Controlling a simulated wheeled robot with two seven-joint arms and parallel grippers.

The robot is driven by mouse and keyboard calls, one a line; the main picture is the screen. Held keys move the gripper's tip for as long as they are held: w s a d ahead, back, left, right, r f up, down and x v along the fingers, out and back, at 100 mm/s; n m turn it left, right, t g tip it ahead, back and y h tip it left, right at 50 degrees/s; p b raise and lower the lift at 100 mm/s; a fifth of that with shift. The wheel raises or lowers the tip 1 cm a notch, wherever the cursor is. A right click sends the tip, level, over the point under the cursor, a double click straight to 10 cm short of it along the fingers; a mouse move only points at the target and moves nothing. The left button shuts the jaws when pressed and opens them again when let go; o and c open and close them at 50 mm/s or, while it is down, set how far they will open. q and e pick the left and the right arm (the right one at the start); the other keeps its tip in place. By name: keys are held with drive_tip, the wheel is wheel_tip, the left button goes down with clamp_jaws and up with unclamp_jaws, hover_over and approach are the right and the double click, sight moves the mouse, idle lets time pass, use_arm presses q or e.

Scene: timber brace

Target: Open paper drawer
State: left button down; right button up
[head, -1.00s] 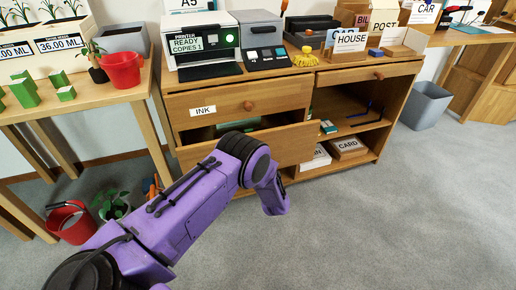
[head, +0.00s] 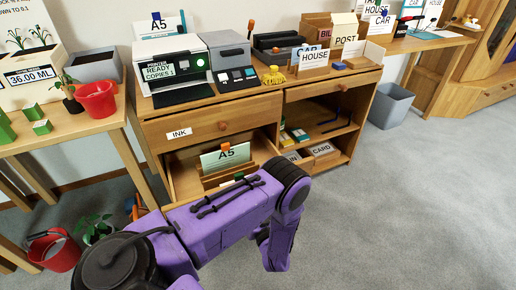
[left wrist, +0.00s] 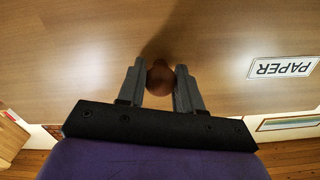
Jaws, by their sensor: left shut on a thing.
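The paper drawer (head: 182,178), below the drawer labelled INK, is pulled out in the head view. Inside it are upright dividers and an A5 card (head: 225,158); my purple left arm hides much of its front. In the left wrist view the drawer front (left wrist: 90,60) fills the upper part, with an upside-down PAPER label (left wrist: 284,67). My left gripper (left wrist: 160,74) is shut on the round brown knob (left wrist: 160,80). The left fingers are hidden in the head view. My right gripper is in neither view.
The INK drawer (head: 195,129) above is shut. A printer (head: 172,70) stands on the cabinet top. Open shelves with card boxes (head: 318,152) are at right. A side table with a red pot (head: 97,99) is at left. Grey floor at right is clear.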

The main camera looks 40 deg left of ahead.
use_arm(q)
drive_tip(key=shift+s+d, duration=0.25)
drive_tip(key=shift+d, duration=0.25)
drive_tip(key=c, duration=0.8)
unclamp_jaws()
drive_tip(key=v, duration=1)
drive_tip(key=shift+s+d, duration=0.1)
drive_tip(key=shift+d, duration=0.2)
